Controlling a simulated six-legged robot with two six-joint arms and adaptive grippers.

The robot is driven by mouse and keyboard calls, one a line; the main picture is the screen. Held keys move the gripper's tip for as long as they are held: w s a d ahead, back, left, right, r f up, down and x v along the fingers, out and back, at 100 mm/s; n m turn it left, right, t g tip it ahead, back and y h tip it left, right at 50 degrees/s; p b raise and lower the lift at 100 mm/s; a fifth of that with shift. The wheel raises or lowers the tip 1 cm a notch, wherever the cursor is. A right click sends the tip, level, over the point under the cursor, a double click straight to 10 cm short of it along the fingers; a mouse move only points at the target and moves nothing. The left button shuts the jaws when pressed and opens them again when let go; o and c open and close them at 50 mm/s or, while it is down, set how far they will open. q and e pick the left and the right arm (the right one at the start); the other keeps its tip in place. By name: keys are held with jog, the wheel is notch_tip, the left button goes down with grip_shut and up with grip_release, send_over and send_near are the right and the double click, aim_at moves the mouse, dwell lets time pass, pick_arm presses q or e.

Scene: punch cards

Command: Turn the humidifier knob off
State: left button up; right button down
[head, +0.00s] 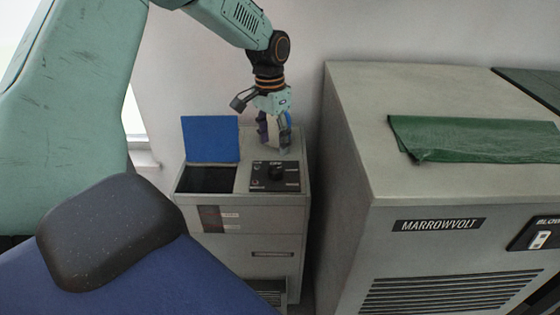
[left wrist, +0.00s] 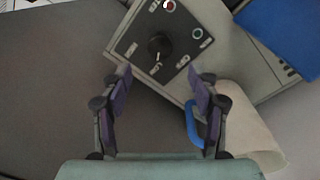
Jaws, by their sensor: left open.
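The humidifier (head: 240,237) is a grey cabinet against the wall, with a black control panel (head: 287,184) on top. The dark round knob (head: 277,172) sits on that panel. In the left wrist view the knob (left wrist: 159,45) lies beyond the fingertips with a pale pointer mark; its setting is too small to read. My left gripper (head: 273,138) points down just behind the panel. In the left wrist view my left gripper (left wrist: 160,78) is open, with nothing between its fingers, and is apart from the knob. My right gripper does not show.
A blue flap (head: 210,139) stands up behind a dark opening (head: 207,180) left of the panel. A pale cup-like object with a blue handle (left wrist: 252,125) is close to my right-hand finger. A large grey Marrowvolt cabinet (head: 350,150) with green cloth (head: 470,138) stands right.

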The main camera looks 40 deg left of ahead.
aim_at(274, 169)
pick_arm(q)
jog(key=shift+a+f, duration=0.15)
jog(key=shift+a, duration=0.05)
jog(key=shift+f, duration=0.3)
jog(key=f+b, duration=0.1)
jog(key=f, duration=0.1)
jog(key=f+b, duration=0.1)
jog(key=f, duration=0.1)
jog(key=f+b, duration=0.1)
jog(key=f, duration=0.2)
jog(key=shift+s+d, duration=0.15)
jog(key=shift+d, duration=0.2)
jog(key=shift+c, duration=0.4)
